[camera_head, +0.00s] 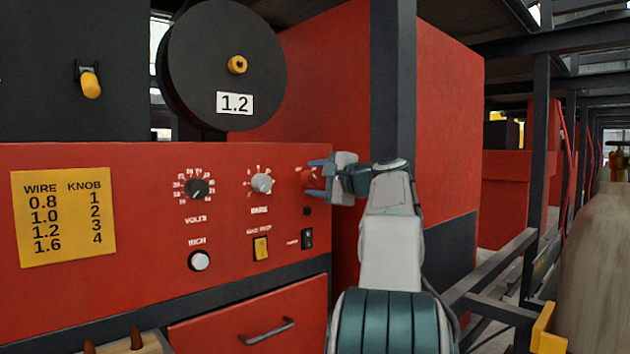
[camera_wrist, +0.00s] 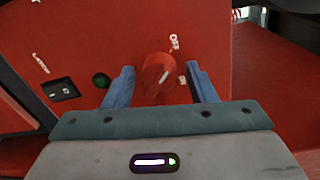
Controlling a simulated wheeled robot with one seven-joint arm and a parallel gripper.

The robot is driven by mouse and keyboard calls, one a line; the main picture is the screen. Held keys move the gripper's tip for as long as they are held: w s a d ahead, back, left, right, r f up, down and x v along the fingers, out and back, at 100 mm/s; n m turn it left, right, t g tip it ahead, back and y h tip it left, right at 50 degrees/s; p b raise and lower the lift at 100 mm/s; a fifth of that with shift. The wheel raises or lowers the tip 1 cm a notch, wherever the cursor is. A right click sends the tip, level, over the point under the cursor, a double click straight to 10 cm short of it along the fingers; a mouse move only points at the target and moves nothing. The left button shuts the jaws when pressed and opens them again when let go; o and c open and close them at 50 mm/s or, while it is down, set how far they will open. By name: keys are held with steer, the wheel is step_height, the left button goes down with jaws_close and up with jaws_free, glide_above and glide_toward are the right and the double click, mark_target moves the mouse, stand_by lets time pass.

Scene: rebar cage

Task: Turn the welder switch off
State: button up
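The welder switch is a round red knob (camera_wrist: 157,72) on the red front panel, with a white mark on its face. In the wrist view a label like OFF stands above right of it, and a second small label, too small to read surely, stands to its right. My gripper (camera_wrist: 162,84) is open, with one blue finger on each side of the knob and gaps between. In the head view my gripper (camera_head: 318,179) is at the panel's right edge, and the knob (camera_head: 306,176) is partly hidden behind it.
A dark green round lamp or button (camera_wrist: 101,80) and a black rocker switch (camera_wrist: 62,89) sit left of the knob in the wrist view. The head view shows a grey wire knob (camera_head: 262,183), a volts knob (camera_head: 197,188) and a yellow rocker (camera_head: 261,248). A dark post (camera_head: 392,80) stands behind my arm.

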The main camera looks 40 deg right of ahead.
steer(key=shift+s, duration=0.1)
steer(key=shift+s, duration=0.3)
steer(key=s+d+b, duration=0.1)
steer(key=s+b, duration=0.1)
steer(key=s, duration=1.1)
steer(key=shift+r, duration=0.4)
